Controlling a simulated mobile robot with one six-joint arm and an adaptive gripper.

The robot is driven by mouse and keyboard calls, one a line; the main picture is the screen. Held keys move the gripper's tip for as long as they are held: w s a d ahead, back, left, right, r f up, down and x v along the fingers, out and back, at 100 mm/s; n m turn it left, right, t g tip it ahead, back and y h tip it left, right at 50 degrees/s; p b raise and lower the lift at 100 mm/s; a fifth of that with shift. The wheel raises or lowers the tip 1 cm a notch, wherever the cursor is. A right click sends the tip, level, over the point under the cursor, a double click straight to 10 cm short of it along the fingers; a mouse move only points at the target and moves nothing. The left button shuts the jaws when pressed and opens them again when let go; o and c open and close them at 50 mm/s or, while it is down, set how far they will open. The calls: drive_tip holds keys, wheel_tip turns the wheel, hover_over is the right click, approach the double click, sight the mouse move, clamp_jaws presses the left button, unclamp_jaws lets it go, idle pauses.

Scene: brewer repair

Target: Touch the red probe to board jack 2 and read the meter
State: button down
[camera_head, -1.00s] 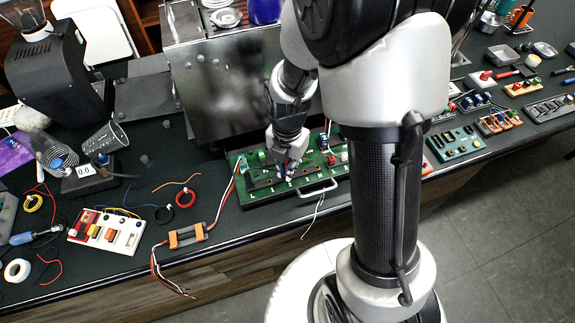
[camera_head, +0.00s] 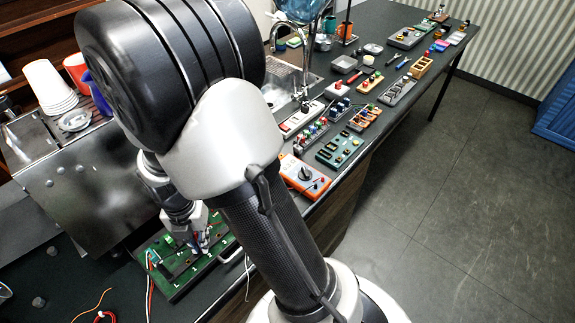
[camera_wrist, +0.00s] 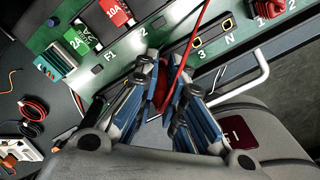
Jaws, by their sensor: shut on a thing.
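My gripper (camera_wrist: 165,95) is shut on the red probe (camera_wrist: 161,88), whose red lead (camera_wrist: 188,42) runs up out of the wrist view. The probe is over the edge of the green board (camera_wrist: 270,48). Its tip and the jack beneath it are hidden by the fingers, so I cannot tell whether they touch. Contacts marked 3 and N show to the right of the fingers. In the head view my gripper (camera_head: 203,243) is low over the board (camera_head: 180,290). The orange meter (camera_head: 303,177) lies to the right beyond my arm; its reading is too small to make out.
Red and green fuses (camera_wrist: 113,12) stand on the board left of my fingers. A metal handle (camera_wrist: 258,80) juts from its front edge. A steel brewer housing (camera_head: 90,190) stands behind. Several small modules (camera_head: 340,147) line the bench on the right.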

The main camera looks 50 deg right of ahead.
drive_tip(key=c, duration=1.6)
unclamp_jaws()
wheel_tip(320, 180, up, 12)
